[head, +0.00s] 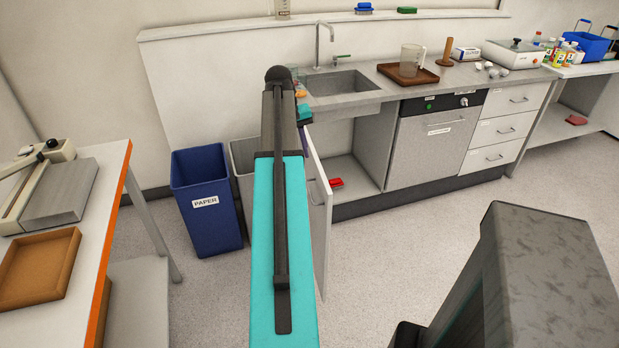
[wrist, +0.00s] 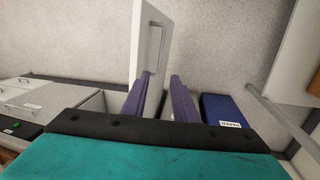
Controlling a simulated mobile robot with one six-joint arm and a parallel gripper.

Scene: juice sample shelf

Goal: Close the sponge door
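The white cupboard door (head: 319,210) under the sink stands wide open, jutting out from the counter. A red item (head: 336,183) lies in the open cupboard beside it. In the wrist view the door (wrist: 146,40) rises ahead of my gripper, with its bar handle (wrist: 161,45) on the right part of its face. My gripper (wrist: 160,75) has its two purple fingers apart with nothing visible held between them. In the head view my arm hides most of the gripper.
A blue paper bin (head: 207,198) and a grey bin (head: 243,160) stand left of the door. The paper bin also shows in the wrist view (wrist: 222,107). A dishwasher (head: 433,140) and drawers (head: 503,128) are to the right. Floor before the counter is clear.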

